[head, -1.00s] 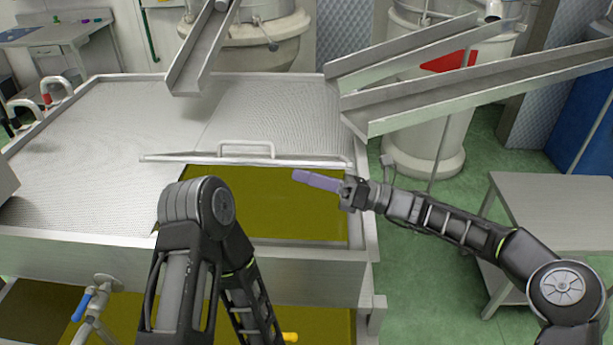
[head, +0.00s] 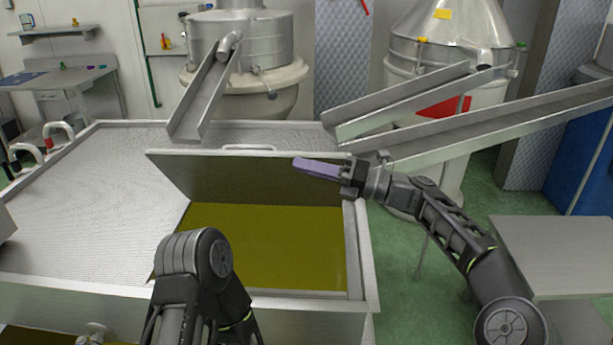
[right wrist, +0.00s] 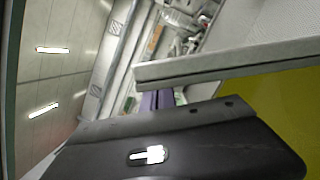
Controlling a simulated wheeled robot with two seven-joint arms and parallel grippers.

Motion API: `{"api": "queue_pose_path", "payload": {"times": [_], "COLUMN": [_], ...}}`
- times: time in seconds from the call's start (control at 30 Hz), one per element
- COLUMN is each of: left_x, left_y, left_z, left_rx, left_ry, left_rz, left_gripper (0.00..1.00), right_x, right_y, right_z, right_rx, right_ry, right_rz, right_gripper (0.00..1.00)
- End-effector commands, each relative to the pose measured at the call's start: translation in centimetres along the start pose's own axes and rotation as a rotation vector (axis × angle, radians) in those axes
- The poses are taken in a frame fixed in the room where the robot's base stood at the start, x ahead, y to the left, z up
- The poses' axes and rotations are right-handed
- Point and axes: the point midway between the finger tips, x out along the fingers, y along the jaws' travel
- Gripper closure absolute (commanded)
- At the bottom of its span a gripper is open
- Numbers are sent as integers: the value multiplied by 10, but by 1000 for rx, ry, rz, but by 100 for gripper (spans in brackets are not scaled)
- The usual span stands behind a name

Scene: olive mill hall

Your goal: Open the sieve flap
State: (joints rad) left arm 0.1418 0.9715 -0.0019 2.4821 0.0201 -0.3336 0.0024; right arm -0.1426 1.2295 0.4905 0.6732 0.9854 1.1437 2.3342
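The sieve flap (head: 260,182) is a perforated metal panel. It stands raised at a slant above an opening full of yellow-green liquid (head: 265,240), with its handle (head: 248,147) at the top edge. My right gripper (head: 297,164) reaches in from the right, its purple fingers together and empty. They lie across the upper right part of the flap's near face; whether they touch it I cannot tell. In the right wrist view, the purple fingers (right wrist: 157,99) show beside a metal edge of the flap (right wrist: 225,64). My left arm is low in the head view; its gripper is hidden.
The perforated tank top (head: 80,210) extends to the left. Metal chutes (head: 205,95) come down behind it, at left and right. A steel table (head: 560,250) stands at the right, with green floor between it and the tank.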

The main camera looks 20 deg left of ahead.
Motion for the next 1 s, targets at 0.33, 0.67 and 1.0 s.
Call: {"api": "queue_pose_path", "payload": {"times": [0.33, 0.67, 1.0], "left_x": [2, 20, 25], "left_y": [0, -4, -5], "left_z": [0, -1, -1], "left_rx": [0, 3, 5], "left_ry": [0, 7, 10], "left_rz": [0, 6, 9], "left_gripper": [67, 67, 67], "right_x": [-4, -51, -79], "right_y": [0, -2, 0], "right_z": [1, 0, 0], "right_rx": [-3, -3, -1], "right_ry": [-4, -5, -1], "right_rz": [0, -2, 0], "right_gripper": [100, 100, 100]}}
